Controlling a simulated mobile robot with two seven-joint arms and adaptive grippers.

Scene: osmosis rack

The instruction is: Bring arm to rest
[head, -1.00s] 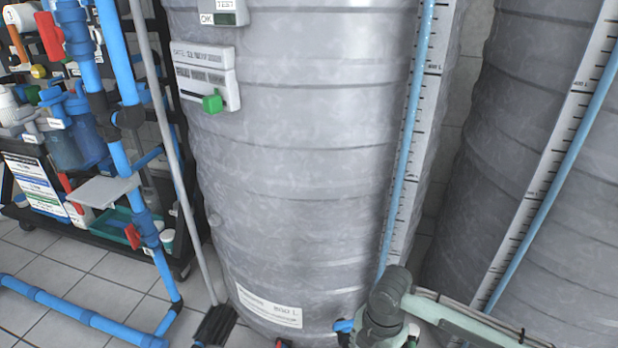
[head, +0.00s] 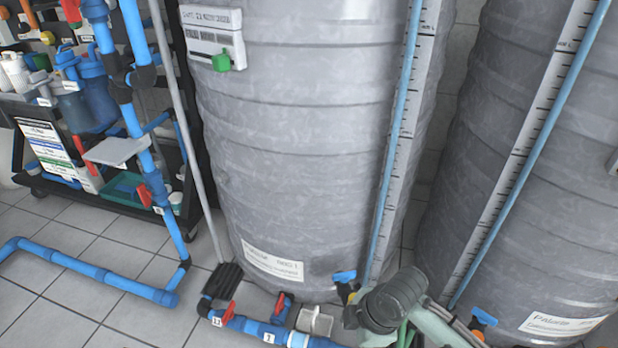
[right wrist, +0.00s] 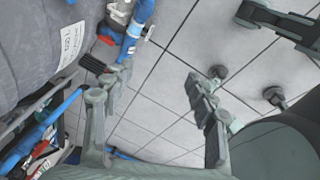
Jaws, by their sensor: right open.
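My right gripper (right wrist: 156,84) shows in the right wrist view with its two fingers spread wide and nothing between them. Tiled floor (right wrist: 150,75) is behind the gap. The left finger appears close to the tank and pipes in the picture, but I cannot tell if it touches. In the head view a grey-green part of my arm (head: 392,300) is at the bottom right, in front of the big grey tank (head: 300,130). No gripper fingers show there. My left gripper is in neither view.
A second grey tank (head: 540,190) stands at the right. Blue pipes (head: 100,275) with red-handled valves run low at the left and along the first tank's foot. A black rack (head: 95,190) with blue filter housings (head: 98,95) stands at the left. Bare tiles lie between.

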